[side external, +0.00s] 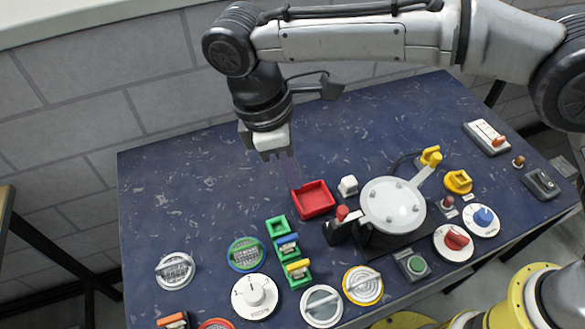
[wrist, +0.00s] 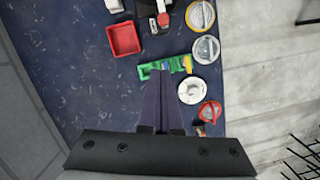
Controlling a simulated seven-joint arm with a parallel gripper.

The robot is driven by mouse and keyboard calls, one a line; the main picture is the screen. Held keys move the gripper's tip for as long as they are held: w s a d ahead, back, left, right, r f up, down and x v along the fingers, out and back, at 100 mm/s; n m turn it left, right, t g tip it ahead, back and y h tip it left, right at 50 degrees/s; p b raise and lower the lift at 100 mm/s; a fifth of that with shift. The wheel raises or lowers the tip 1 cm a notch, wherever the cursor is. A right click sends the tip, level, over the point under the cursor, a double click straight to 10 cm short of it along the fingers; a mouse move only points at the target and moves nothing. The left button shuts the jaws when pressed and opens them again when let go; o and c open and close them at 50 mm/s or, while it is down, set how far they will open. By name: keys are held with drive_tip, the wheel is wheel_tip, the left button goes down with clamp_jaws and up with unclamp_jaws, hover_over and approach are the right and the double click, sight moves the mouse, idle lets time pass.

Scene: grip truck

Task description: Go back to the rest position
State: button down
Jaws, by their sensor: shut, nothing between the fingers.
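My gripper (side external: 289,170) hangs from the arm above the back part of the blue table (side external: 180,185), in the side view. It is to the upper left of the red tray (side external: 313,199), apart from it. In the wrist view the two dark fingers (wrist: 160,85) are together with nothing between them. Their tips point toward the green holder (wrist: 172,66), well above the table. The red tray also shows in the wrist view (wrist: 123,39) and looks empty.
A round white device (side external: 392,205) with a yellow-ended lever stands right of centre. Several dials and knobs, such as the white dial (side external: 255,297), line the front. A white block (side external: 348,187) stands by the tray. The table's back left is clear. A grey wall (side external: 90,120) stands behind.

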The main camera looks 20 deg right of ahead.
idle(0.3)
drive_tip(key=w+d+r+m+t+y, duration=0.1)
drive_tip(key=w+d+r+m+y, duration=0.2)
drive_tip(key=d+r, duration=0.85)
drive_tip(key=s+d+r+m+t, duration=0.1)
drive_tip(key=s+d+r+m, duration=0.15)
drive_tip(key=d, duration=0.45)
drive_tip(key=s+d+r+m+t, duration=0.1)
drive_tip(key=s+d+r, duration=0.15)
drive_tip(key=d, duration=0.55)
drive_tip(key=s+d+f+m+t, duration=0.2)
drive_tip(key=s+d+m, duration=0.2)
drive_tip(key=s+d, duration=0.45)
drive_tip(key=s+d+f+m+t, duration=0.1)
drive_tip(key=s+f+m, duration=0.3)
drive_tip(key=f, duration=0.5)
drive_tip(key=s, duration=0.2)
drive_tip(key=shift+s+d, duration=0.35)
drive_tip(key=shift+s, duration=0.05)
